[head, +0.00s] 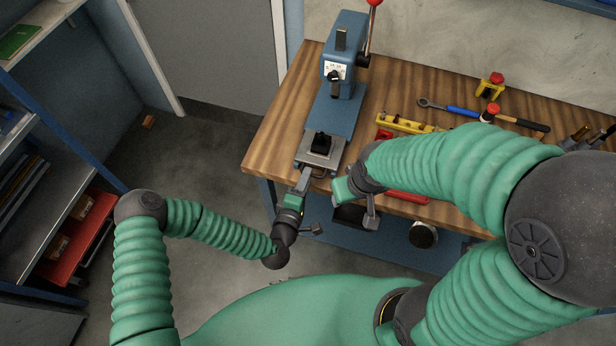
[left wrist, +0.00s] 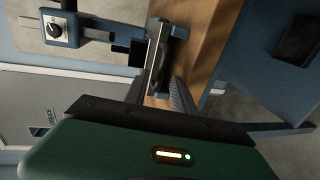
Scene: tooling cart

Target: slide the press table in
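The blue arbor press (head: 341,65) stands on the wooden bench, with its press table (head: 311,158), a grey plate carrying a black block (head: 321,143), at the front end of its base near the bench edge. My left gripper (head: 304,178) is at the front of the press table. In the left wrist view its fingers (left wrist: 160,92) stand apart, one on each side of the table's front part (left wrist: 154,62); whether they touch it I cannot tell. My right gripper (head: 371,212) hangs near the bench's front edge, right of the left one; its fingers are not clear.
The wooden bench top (head: 275,125) is clear left of the press. A yellow level (head: 405,124), a wrench (head: 447,109) and other tools lie to the right. A shelf with a red tray (head: 80,240) stands at the left. Grey floor lies between.

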